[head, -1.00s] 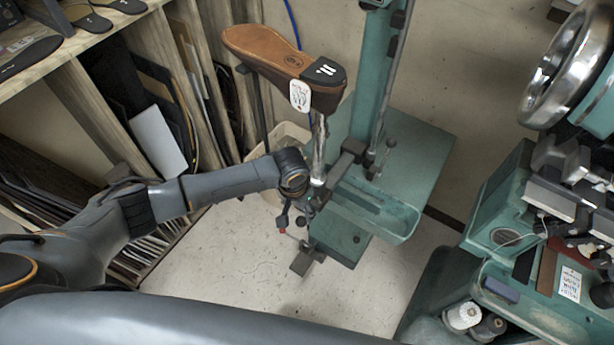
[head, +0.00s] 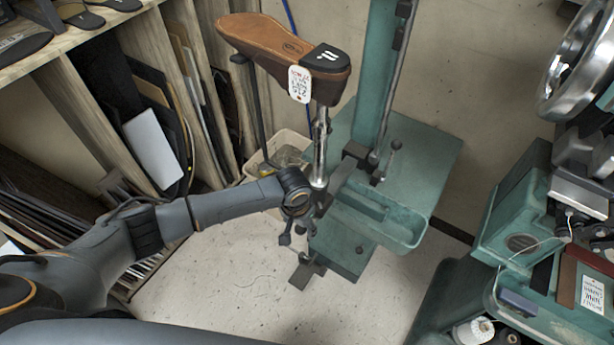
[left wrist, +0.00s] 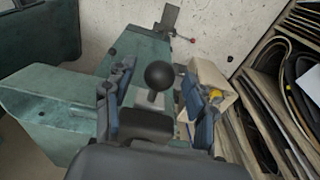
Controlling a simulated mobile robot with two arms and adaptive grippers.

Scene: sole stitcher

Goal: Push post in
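The metal post (head: 320,150) stands upright on the green machine and carries a brown shoe (head: 275,48) with a black heel and a white tag. My left gripper (head: 297,230) is low beside the post, on its left, pointing down and away. In the left wrist view its two fingers are apart, and a round black knob (left wrist: 160,74) shows between them. I cannot tell whether the fingers touch the knob. The wrist hides part of the post's lower end in the head view. My right gripper is not in view.
A green tray (head: 385,222) juts out right of the post. A wooden rack (head: 190,80) with upright sheets stands at the left. A cream bin (head: 280,150) is behind my left wrist. Another green machine (head: 510,215) stands at the right. The floor in front is clear.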

